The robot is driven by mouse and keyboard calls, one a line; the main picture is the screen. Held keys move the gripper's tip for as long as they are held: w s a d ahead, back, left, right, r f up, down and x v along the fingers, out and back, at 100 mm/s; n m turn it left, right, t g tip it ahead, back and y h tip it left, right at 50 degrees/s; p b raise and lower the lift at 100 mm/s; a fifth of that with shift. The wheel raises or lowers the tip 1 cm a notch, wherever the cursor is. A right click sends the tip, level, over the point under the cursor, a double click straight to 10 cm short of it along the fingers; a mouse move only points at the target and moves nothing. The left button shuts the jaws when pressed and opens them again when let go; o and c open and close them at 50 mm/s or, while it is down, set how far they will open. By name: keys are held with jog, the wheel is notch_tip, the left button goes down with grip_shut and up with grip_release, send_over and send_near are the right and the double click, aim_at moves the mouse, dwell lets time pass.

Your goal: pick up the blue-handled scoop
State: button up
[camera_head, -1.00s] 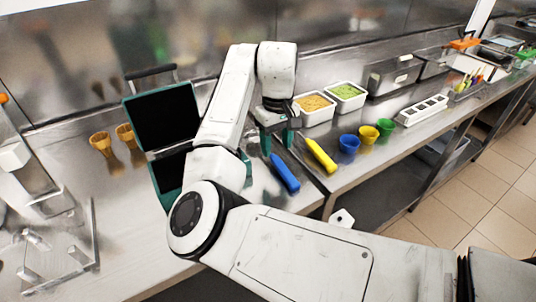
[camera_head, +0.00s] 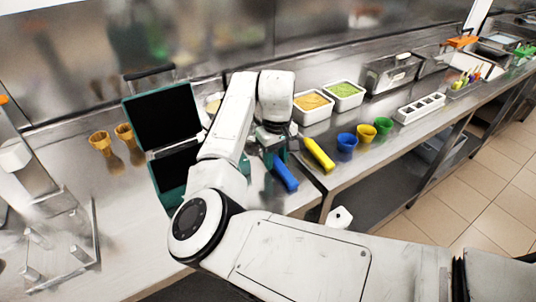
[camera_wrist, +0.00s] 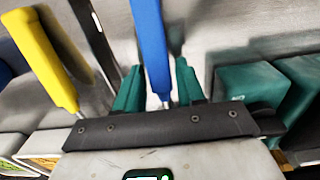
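The blue-handled scoop (camera_head: 286,177) lies on the steel counter near its front edge. In the head view its blue handle shows and my arm hides its far end. In the wrist view the blue handle (camera_wrist: 152,45) runs between the two green fingers of my gripper (camera_wrist: 157,75), with a narrow gap on each side. My gripper (camera_head: 272,154) is open, low over the far part of the scoop. I cannot tell how far the fingers are above the counter.
A yellow-handled scoop (camera_head: 318,154) lies close by on the right; it also shows in the wrist view (camera_wrist: 42,58). Blue (camera_head: 346,142), green and yellow cups stand further right, with white tubs (camera_head: 312,107) behind. A dark-panelled green case (camera_head: 165,118) stands left of my gripper.

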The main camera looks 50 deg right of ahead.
grip_shut()
jog(key=shift+r, duration=0.1)
